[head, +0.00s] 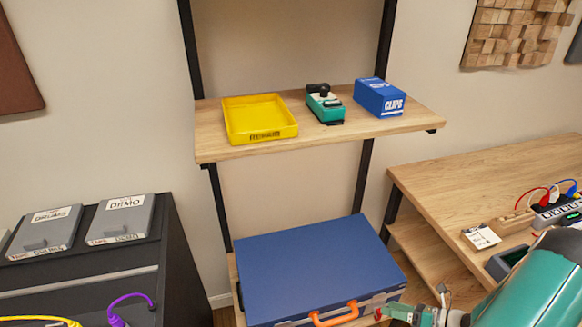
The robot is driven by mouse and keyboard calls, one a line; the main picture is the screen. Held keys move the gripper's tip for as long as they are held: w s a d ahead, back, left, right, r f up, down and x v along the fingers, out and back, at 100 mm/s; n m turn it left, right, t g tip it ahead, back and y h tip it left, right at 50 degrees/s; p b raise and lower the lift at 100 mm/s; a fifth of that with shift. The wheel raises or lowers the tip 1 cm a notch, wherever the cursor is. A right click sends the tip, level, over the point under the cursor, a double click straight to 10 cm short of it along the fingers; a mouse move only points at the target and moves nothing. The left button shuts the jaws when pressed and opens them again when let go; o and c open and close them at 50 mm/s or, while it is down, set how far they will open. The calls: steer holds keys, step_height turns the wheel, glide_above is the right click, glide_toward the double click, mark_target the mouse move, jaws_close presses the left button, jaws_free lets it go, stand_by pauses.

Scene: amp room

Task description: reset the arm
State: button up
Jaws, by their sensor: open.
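My arm, teal and silver, comes in from the lower right corner. My gripper (416,304) is at its end at the bottom edge, partly cut off by the frame. It is open, and I see nothing between its fingers. It appears just right of the front right corner of a blue case (315,265) with an orange handle. I cannot tell whether it touches the case.
The wooden shelf (360,130) holds a yellow tray (258,117), a teal device (324,104) and a blue clips box (380,98). A wooden desk (470,185) with cables stands right. A black cabinet (165,240) with two grey labelled boxes stands left.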

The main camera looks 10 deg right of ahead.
steer(key=w+a+r+n+g+h, duration=0.2)
steer(key=a+r+n+g, duration=0.3)
steer(key=a+r+n, duration=0.35)
steer(key=w+a+r+n+g+h, duration=0.15)
steer(key=a+r+n+g, duration=0.3)
steer(key=r+n, duration=0.65)
steer(key=s+a+r+n+t+h, duration=0.2)
steer(key=s+a+r+n+h, duration=0.1)
steer(key=a+r+n, duration=0.3)
steer(key=s+a+r+n+t+h, duration=0.3)
steer(key=s+a+r+n+h, duration=0.1)
steer(key=r+n, duration=0.6)
step_height(320, 180, up, 2)
steer(key=shift+s+a+r, duration=0.2)
steer(key=shift+s+a, duration=0.45)
steer(key=shift+a, duration=0.3)
